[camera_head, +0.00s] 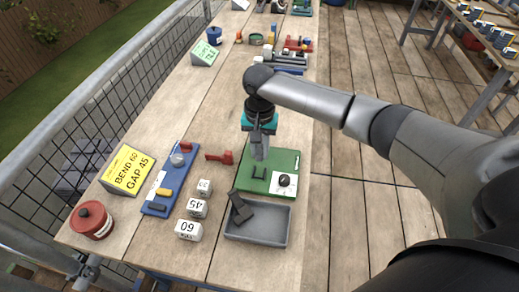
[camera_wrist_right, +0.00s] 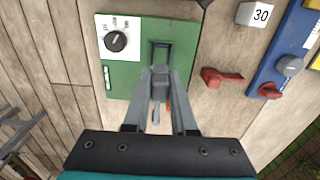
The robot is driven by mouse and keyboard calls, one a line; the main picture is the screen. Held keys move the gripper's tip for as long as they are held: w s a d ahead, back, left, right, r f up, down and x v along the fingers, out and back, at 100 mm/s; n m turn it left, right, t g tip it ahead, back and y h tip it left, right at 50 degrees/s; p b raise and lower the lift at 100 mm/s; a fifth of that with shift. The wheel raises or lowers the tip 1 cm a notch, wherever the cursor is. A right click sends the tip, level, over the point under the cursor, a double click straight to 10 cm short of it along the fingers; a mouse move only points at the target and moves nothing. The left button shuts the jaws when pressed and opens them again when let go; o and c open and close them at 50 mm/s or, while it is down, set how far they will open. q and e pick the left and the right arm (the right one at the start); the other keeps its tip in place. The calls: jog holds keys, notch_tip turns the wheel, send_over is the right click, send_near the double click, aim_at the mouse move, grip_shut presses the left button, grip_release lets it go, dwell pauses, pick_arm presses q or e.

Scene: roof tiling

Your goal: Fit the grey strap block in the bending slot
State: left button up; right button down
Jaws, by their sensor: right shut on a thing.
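My right gripper (camera_head: 259,153) is over the green board (camera_head: 287,158). In the right wrist view, its fingers (camera_wrist_right: 160,98) are shut on a small grey block (camera_wrist_right: 158,88), which fits the grey strap block. The block is just beside a dark U-shaped slot (camera_wrist_right: 160,50) on the green board (camera_wrist_right: 180,35); the slot also shows in the head view (camera_head: 259,174). I cannot tell whether the block touches the slot. The green board carries a black dial (camera_head: 284,180) on a white plate. My left gripper is not in view.
A grey tray (camera_head: 262,239) with dark bent pieces (camera_head: 240,207) stands in front of the green board. White number blocks (camera_head: 188,230), a red-handled tool (camera_head: 219,157), a blue board (camera_head: 160,206), a yellow sign (camera_head: 128,169) and a red pot (camera_head: 91,220) are to the left.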

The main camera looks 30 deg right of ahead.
aim_at(260, 159)
jog(key=shift+f+b, duration=1.7)
jog(key=shift+b, duration=0.3)
jog(key=shift+f, duration=1.1)
jog(key=shift+r+p, duration=0.1)
jog(key=shift+p, duration=0.55)
jog(key=shift+a+f, duration=0.1)
jog(key=shift+f, duration=0.35)
jog(key=shift+f+p, duration=0.1)
jog(key=shift+p, duration=0.6)
jog(key=shift+s, duration=0.1)
jog(key=c, duration=0.7)
grip_release()
jog(key=shift+f, duration=0.1)
jog(key=shift+o, duration=0.2)
